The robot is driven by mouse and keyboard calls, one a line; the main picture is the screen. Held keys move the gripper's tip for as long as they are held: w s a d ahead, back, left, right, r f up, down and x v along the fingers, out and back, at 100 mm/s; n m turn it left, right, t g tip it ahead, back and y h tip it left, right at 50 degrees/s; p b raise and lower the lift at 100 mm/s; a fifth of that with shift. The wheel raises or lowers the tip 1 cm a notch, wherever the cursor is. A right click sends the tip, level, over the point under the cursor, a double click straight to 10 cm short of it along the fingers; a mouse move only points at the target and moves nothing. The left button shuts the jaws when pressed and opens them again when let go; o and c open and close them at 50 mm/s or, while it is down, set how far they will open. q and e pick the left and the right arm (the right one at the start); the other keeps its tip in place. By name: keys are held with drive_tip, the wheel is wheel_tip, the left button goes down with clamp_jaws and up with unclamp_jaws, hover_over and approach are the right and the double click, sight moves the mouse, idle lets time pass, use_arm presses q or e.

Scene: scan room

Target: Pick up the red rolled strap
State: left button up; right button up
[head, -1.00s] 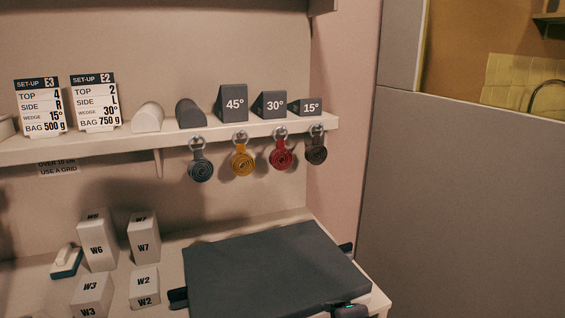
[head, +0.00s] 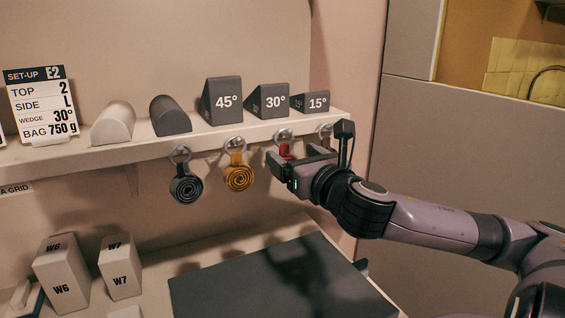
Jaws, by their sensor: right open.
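The red rolled strap (head: 285,150) hangs from a hook under the shelf, between the yellow rolled strap (head: 239,177) and a dark strap at the right end. Only its upper part shows; its roll is hidden behind my right gripper (head: 276,163). The right gripper is open, comes in from the right and is in front of the red strap; I cannot tell whether it touches it. My left gripper is not in view.
The shelf (head: 60,160) above carries wedges, half-rolls and a set-up card (head: 43,103). A dark blue-grey strap (head: 185,185) hangs left. Below are a dark pad (head: 270,285) and white blocks W6 (head: 62,275) and W7 (head: 120,268).

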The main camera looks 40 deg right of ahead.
sight(285, 153)
drive_tip(key=shift+w+d+f+p, duration=0.1)
drive_tip(key=shift+w+d+f, duration=0.15)
drive_tip(key=shift+w, duration=0.4)
drive_tip(key=shift+w+d+f+p, duration=0.15)
drive_tip(key=shift+w+d, duration=0.15)
drive_tip(key=shift+w, duration=0.4)
drive_tip(key=shift+w+d+f+p, duration=0.1)
drive_tip(key=shift+w+d+f, duration=0.15)
drive_tip(key=shift+w, duration=0.4)
drive_tip(key=shift+w+d, duration=0.2)
drive_tip(key=shift+w, duration=0.5)
drive_tip(key=shift+c, duration=0.4)
drive_tip(key=c, duration=1)
